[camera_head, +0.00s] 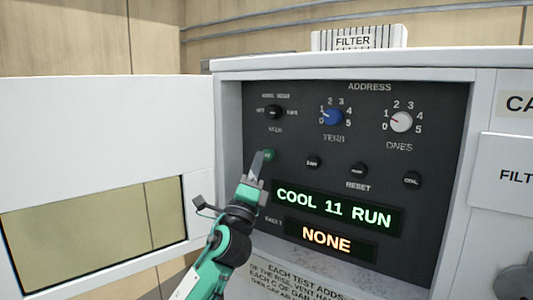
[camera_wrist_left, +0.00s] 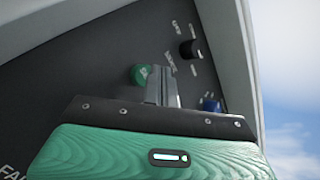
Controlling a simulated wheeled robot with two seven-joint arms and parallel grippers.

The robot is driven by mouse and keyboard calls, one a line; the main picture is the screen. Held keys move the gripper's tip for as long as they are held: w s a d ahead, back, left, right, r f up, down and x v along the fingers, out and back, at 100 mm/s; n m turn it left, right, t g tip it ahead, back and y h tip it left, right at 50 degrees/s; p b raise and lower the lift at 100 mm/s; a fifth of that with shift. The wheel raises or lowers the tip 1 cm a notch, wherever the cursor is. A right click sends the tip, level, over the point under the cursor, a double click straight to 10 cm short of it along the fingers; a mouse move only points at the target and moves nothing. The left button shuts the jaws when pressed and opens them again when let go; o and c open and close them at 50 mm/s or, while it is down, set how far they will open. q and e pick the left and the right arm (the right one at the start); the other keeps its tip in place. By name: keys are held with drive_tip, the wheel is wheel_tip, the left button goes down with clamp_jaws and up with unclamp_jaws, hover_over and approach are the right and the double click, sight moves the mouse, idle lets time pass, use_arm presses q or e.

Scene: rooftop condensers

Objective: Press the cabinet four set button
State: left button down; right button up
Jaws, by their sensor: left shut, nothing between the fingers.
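The green set button (camera_head: 269,155) is on the dark control panel (camera_head: 300,140) of the open cabinet, left of a row of black buttons. It also shows in the left wrist view (camera_wrist_left: 141,75), just left of the fingertips. My left gripper (camera_head: 258,160) is shut and empty, its tips right beside the green button. I cannot tell whether they touch it. In the left wrist view the closed fingers (camera_wrist_left: 162,86) point at the panel. The upper display (camera_head: 334,211) reads COOL 11 RUN and the lower display (camera_head: 327,239) reads NONE. My right gripper is not in view.
A black selector knob (camera_head: 274,112), a blue tens knob (camera_head: 332,117) and a white ones knob (camera_head: 401,121) stick out above the buttons. The open cabinet door (camera_head: 100,140) with a window stands at left. A FILTER box (camera_head: 358,38) sits on top.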

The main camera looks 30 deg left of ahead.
use_arm(q)
drive_tip(key=shift+w, duration=0.2)
drive_tip(key=shift+w+f, duration=0.1)
drive_tip(key=shift+w, duration=0.2)
drive_tip(key=shift+w+d+b, duration=0.1)
drive_tip(key=shift+w+b, duration=0.2)
drive_tip(key=shift+w, duration=0.25)
idle(0.9)
drive_tip(key=shift+s, duration=1.05)
drive_tip(key=s, duration=0.1)
drive_tip(key=s+p, duration=0.1)
drive_tip(key=s, duration=0.3)
drive_tip(key=shift+a, duration=0.25)
